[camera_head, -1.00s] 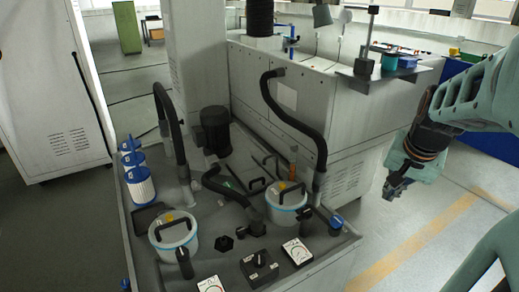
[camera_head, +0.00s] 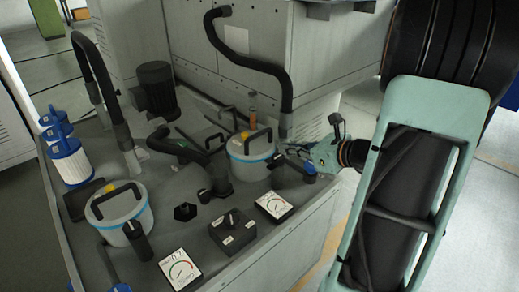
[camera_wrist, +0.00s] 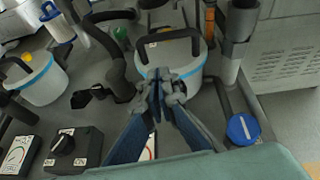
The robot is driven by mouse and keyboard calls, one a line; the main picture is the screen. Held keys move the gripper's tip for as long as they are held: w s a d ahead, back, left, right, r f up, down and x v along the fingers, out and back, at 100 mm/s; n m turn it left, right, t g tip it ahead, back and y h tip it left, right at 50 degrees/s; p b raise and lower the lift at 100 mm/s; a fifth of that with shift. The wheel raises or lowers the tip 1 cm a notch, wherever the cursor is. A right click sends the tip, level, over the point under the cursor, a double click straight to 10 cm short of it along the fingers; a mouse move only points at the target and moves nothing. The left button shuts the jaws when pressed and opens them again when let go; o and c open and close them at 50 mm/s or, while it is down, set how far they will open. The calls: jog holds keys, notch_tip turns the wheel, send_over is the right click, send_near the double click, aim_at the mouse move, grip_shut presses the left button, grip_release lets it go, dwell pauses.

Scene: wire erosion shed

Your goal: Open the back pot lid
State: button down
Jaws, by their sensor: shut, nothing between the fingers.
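The pot farther back (camera_head: 250,168) is a round light-grey tub with a blue band and a lid with a black arched handle (camera_head: 250,140). Its lid is on. In the wrist view this pot (camera_wrist: 185,72) stands just beyond the fingertips, its handle (camera_wrist: 168,38) arching over the lid. My gripper (camera_head: 284,150) is at the pot's right side in the head view. It is shut and empty in the wrist view (camera_wrist: 162,80), its tips overlapping the pot's near wall; I cannot tell whether they touch. A similar nearer pot (camera_head: 122,220) also has its lid on.
Black hoses (camera_head: 262,68) rise around the pots. A blue-capped fitting (camera_wrist: 242,130) stands right of my gripper. A black knob box (camera_head: 232,232) and gauges (camera_head: 272,206) lie in front. White filter cartridges (camera_head: 70,160) stand at left.

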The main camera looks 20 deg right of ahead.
aim_at(267, 152)
jog(key=shift+m+t, duration=0.4)
jog(key=shift+m, duration=0.3)
jog(key=b+x, duration=0.1)
jog(key=x, duration=0.2)
jog(key=d+b+x, duration=0.1)
jog(key=x, duration=0.3)
jog(key=b+x, duration=0.1)
jog(key=x, duration=0.2)
jog(key=shift+w+d+f, duration=0.15)
jog(key=shift+w+d, duration=0.1)
jog(key=shift+w, duration=0.2)
jog(key=shift+p, duration=0.3)
